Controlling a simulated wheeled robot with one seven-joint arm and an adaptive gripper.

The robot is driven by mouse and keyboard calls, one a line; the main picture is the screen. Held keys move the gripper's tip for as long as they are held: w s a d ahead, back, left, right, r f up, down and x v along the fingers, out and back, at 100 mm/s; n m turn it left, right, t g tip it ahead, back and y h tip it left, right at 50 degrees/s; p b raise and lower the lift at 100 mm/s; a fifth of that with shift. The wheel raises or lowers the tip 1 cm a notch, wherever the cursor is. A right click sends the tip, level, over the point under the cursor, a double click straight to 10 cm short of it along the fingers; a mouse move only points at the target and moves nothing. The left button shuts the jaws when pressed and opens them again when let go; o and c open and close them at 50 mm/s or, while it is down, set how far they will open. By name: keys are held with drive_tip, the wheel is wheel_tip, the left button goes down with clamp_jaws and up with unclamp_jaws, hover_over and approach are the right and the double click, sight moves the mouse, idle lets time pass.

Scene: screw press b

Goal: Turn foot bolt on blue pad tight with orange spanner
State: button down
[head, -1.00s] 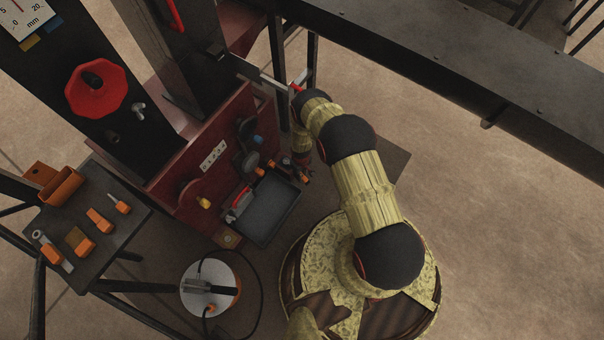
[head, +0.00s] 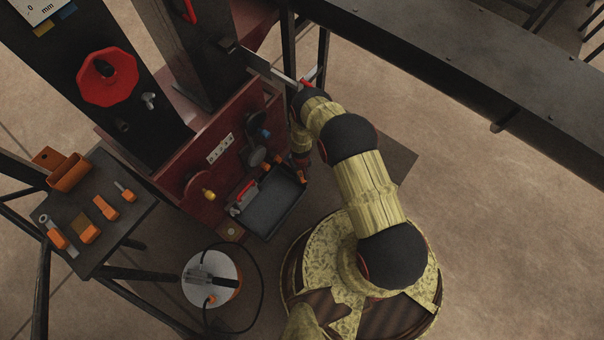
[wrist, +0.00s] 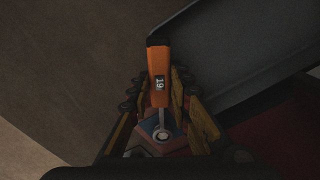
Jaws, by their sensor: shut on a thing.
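The orange spanner (wrist: 159,72), marked 19, points away from me in the wrist view, with its grey ring end (wrist: 161,136) low in the picture. My gripper (wrist: 161,100) has a finger on each side of the spanner and is shut on it. The ring end lies over the blue pad (wrist: 149,124). A round bolt head seems to show at the ring, but the dark view does not tell whether the ring is seated on it. In the head view my gripper (head: 301,158) is low beside the red press base, and the spanner cannot be made out clearly.
A dark tray (head: 268,216) lies close to the left of my gripper; its edge also shows in the wrist view (wrist: 225,75). The red press base (head: 205,190) stands behind. A side table (head: 72,200) with orange-handled tools is at the left. Floor is clear at right.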

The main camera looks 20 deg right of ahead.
drive_tip(key=shift+w+a+m, duration=0.1)
drive_tip(key=shift+a+m, duration=1.6)
drive_tip(key=shift+r, duration=0.7)
drive_tip(key=shift+r+p, duration=1.6)
drive_tip(key=shift+r, duration=0.7)
